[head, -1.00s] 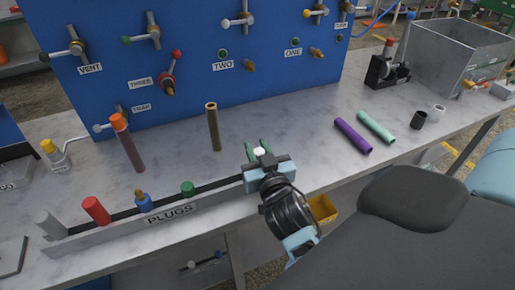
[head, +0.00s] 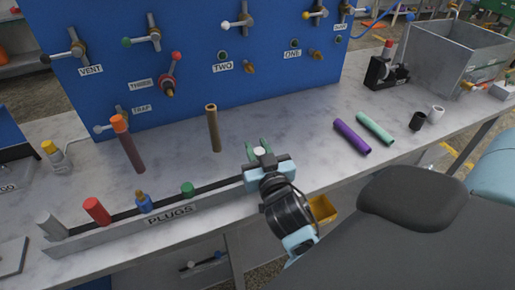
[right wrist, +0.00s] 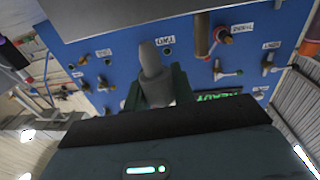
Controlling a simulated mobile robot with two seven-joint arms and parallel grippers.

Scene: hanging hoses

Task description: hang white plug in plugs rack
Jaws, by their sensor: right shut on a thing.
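The white plug (right wrist: 152,75) stands upright between the fingers of my right gripper (right wrist: 158,88) in the right wrist view. In the head view only its pale top (head: 259,151) shows. My right gripper (head: 258,150) is shut on it, at the right end of the plugs rack. The plugs rack (head: 205,204) is a long grey holder labelled PLUGS along the bench's front edge. It holds a grey plug (head: 51,224), a red plug (head: 97,210), a blue plug (head: 143,203) and a green plug (head: 188,189). My gripper hides the rack's right end. My left gripper is out of view.
A brown tube (head: 213,128) and an orange-topped tube (head: 128,145) stand behind the rack. A blue valve panel (head: 195,90) rises at the back. Purple (head: 352,138) and mint (head: 375,128) tubes lie to the right, with black (head: 417,121) and white (head: 436,115) short cylinders.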

